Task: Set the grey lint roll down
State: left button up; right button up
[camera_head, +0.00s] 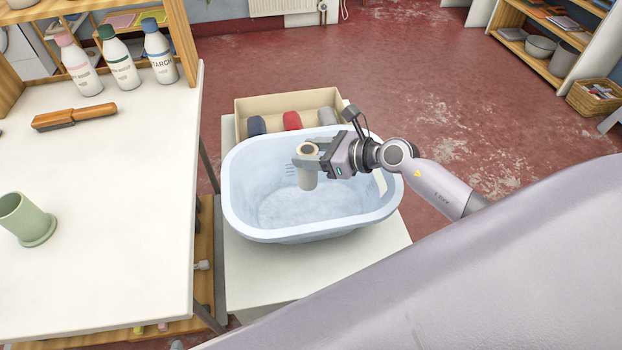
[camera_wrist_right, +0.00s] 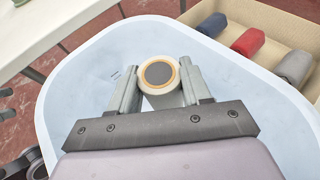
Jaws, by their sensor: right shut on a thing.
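The grey lint roll (camera_head: 307,177) is upright in my right gripper (camera_head: 307,158), over the inside of the pale blue tub (camera_head: 239,217). In the right wrist view the roll's round end (camera_wrist_right: 159,76), with an orange ring and dark core, sits between the two fingers of my right gripper (camera_wrist_right: 160,85). The fingers are shut on its sides. I cannot tell how far its lower end is above the tub floor. My left gripper is not in view.
The tub stands on a white table (camera_head: 262,270). Behind it a beige box (camera_head: 262,103) holds blue, red and grey rolls. On the left, a white worktop (camera_head: 110,200) carries several bottles, a brush (camera_head: 75,117) and a green cup (camera_head: 24,218).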

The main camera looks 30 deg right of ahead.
aim_at(311, 174)
notch_tip(311, 174, down, 3)
jog(key=shift+f+b, duration=0.1)
jog(key=shift+b, duration=0.3)
jog(key=shift+f+b, duration=0.75)
jog(key=shift+f, duration=1.05)
jog(key=shift+f, duration=0.15)
jog(key=o, duration=1.4)
jog(key=shift+c, duration=0.2)
